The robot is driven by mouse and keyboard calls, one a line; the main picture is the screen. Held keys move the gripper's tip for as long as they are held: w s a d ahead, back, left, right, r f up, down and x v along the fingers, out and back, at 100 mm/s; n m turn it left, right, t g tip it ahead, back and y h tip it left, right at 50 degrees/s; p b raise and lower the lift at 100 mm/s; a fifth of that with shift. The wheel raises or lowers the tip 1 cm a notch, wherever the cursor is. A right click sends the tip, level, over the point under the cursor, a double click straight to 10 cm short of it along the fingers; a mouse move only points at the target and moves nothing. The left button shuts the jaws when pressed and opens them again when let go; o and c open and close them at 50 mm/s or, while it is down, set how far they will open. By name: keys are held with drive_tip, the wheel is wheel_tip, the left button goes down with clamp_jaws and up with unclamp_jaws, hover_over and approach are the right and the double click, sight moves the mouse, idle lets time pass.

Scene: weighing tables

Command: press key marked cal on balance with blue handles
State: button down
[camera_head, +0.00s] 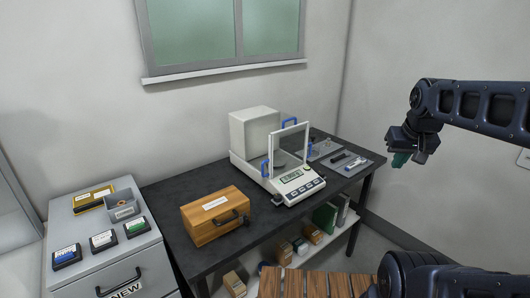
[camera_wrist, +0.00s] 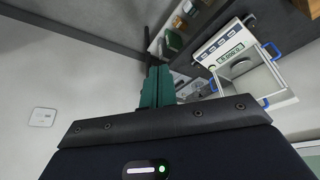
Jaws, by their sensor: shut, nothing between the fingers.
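The balance with blue handles (camera_head: 262,178) stands on the dark table. It has a white body, a clear draft shield with blue handles and a front panel with a small display (camera_head: 291,177) and a row of keys (camera_head: 306,188). The key markings are too small to read. The balance also shows at the upper right of the wrist view (camera_wrist: 222,45), with its keys toward the upper left. My gripper (camera_head: 400,159) is in the air to the right of the table, well apart from the balance. Its green fingers (camera_wrist: 158,86) are shut and empty.
The dark table (camera_head: 170,203) also bears a wooden box (camera_head: 214,213) left of the balance and a grey tray (camera_head: 355,172) with small tools to its right. A grey cabinet (camera_head: 105,265) stands at the left. A shelf with boxes is under the table. The air between gripper and balance is clear.

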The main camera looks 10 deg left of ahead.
idle(0.5)
drive_tip(key=n+h, duration=0.6)
drive_tip(key=n, duration=0.6)
hover_over(316, 183)
drive_tip(key=s+d, duration=0.2)
wheel_tip(316, 183, down, 18)
drive_tip(key=shift+f, duration=0.2)
drive_tip(key=shift+a, duration=0.1)
drive_tip(key=shift+w+a+f, duration=0.3)
drive_tip(key=shift+f, duration=1.1)
drive_tip(key=shift+w+a+f, duration=0.3)
drive_tip(key=shift+f, duration=1.1)
drive_tip(key=shift+w+a+f, duration=0.3)
drive_tip(key=shift+f, duration=1.1)
drive_tip(key=shift+f, duration=0.15)
